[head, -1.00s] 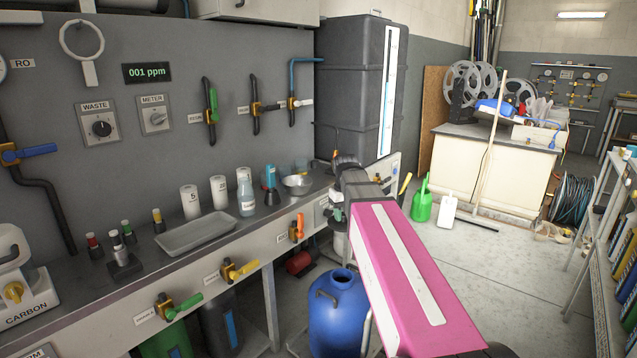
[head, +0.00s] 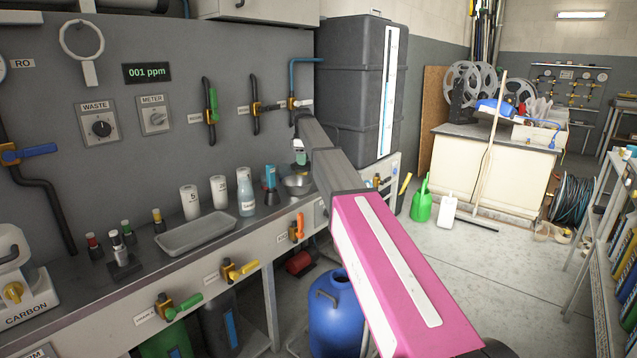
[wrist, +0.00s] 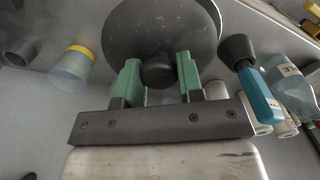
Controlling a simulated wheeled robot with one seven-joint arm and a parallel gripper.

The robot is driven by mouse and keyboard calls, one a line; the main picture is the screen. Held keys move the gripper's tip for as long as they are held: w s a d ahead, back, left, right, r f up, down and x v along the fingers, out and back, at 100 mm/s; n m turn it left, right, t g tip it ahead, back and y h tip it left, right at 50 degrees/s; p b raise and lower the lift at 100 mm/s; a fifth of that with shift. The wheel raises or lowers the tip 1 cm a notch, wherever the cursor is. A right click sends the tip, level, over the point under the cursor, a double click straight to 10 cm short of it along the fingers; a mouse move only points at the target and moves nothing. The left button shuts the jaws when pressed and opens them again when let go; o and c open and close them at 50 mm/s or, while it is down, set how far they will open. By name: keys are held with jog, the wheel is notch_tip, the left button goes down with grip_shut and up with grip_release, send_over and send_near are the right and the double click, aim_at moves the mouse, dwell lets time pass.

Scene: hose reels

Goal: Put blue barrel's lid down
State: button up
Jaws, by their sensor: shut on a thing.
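The blue barrel (head: 337,322) stands on the floor in front of the bench, partly behind my pink arm in the head view. Its round top opening is uncovered. My gripper (wrist: 158,80) has green fingers shut on the dark round knob of a grey disc-shaped lid (wrist: 150,28) in the wrist view. In the head view my gripper (head: 300,158) is above the back of the bench, over the silver bowl. The lid cannot be made out clearly in the head view.
The bench (head: 75,298) carries a white tray (head: 195,234), white cylinders, a bottle (head: 246,192), a blue-handled tool (head: 271,190) and a silver bowl (head: 299,185). A tall dark tank (head: 350,85) stands behind. Coloured valve handles stick out from the bench front.

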jog(key=shift+n, duration=0.9)
jog(key=w, duration=0.1)
jog(key=w+a, duration=0.1)
jog(key=w+a+r, duration=0.1)
jog(key=w, duration=0.1)
jog(key=shift+a+r, duration=0.1)
jog(key=shift+w, duration=0.2)
jog(key=w+d+f, duration=0.2)
jog(key=d, duration=0.1)
jog(key=w+d+f, duration=0.2)
jog(key=d, duration=0.1)
jog(key=w+d+f, duration=0.2)
jog(key=d, duration=0.1)
jog(key=shift+w+f, duration=0.1)
jog(key=shift+f, duration=0.25)
jog(key=shift+d+f, duration=0.15)
jog(key=shift+d, duration=0.05)
jog(key=shift+f, duration=1.95)
jog(key=shift+f, duration=0.1)
jog(key=o, duration=0.9)
